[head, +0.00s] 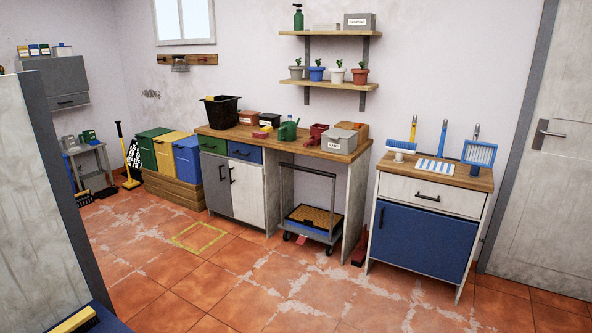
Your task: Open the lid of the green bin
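The green bin (149,154) stands against the far wall, left of the yellow bin (170,154) and the blue bin (187,158). The three bins sit in a row behind or in a low wooden box (174,190) on the floor. The green bin's lid (154,133) looks shut. The bins are well away from me across the room. Neither my left nor my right gripper is in view.
A grey-edged panel (42,200) fills the near left. A workbench (290,144) with a trolley (312,222) under it stands right of the bins. Open tiled floor (180,270) with a yellow taped square (199,237) lies in front.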

